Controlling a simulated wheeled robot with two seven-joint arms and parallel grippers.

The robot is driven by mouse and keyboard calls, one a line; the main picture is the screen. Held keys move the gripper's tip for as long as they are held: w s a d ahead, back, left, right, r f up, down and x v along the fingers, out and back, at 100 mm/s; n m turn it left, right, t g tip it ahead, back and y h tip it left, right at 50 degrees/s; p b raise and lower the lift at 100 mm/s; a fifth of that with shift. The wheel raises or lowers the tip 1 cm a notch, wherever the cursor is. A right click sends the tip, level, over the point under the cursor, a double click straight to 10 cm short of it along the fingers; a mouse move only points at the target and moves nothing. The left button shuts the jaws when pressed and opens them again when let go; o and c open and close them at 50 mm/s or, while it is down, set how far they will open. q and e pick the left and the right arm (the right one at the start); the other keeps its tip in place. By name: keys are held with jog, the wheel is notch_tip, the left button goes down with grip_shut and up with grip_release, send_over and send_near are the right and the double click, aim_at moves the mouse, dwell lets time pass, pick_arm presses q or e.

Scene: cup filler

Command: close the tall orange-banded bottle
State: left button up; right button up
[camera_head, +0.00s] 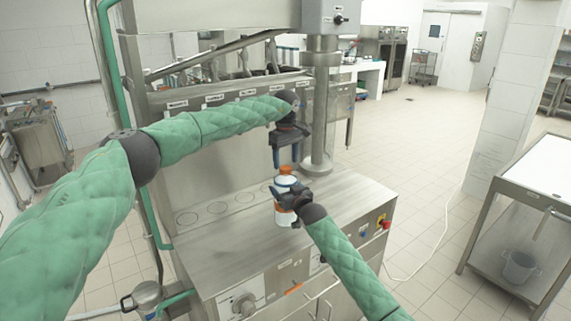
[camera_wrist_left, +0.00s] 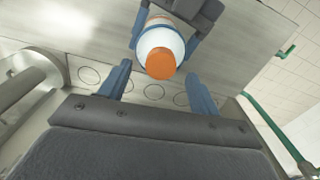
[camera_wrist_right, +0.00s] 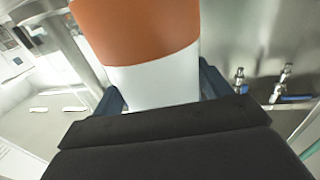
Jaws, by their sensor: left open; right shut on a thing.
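The tall white bottle with an orange band (camera_head: 284,217) stands upright on the steel worktop. An orange cap (camera_head: 285,171) sits on its top; I cannot tell how tightly. In the left wrist view the cap (camera_wrist_left: 160,64) is round and faces that camera.
The worktop (camera_head: 340,195) has several marked circles (camera_head: 217,207) along its back left. A vertical steel column (camera_head: 319,110) stands close behind the bottle. A red-topped button (camera_head: 384,223) is at the worktop's right edge. A steel table (camera_head: 525,190) stands apart at right.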

pick_arm(q)
notch_tip(320, 180, up, 10)
dwell(0.4)
pick_arm(e)
jog(key=o, duration=1.9)
jog(key=shift+s+d+f, duration=0.1)
jog(key=shift+s, duration=0.1)
pick_arm(q)
notch_tip(320, 180, down, 4)
jog(key=b, duration=0.3)
jog(key=shift+r+b, duration=0.2)
jog(key=shift+b, duration=0.1)
pick_arm(e)
jog(key=v, duration=0.7)
jog(key=shift+s, duration=0.15)
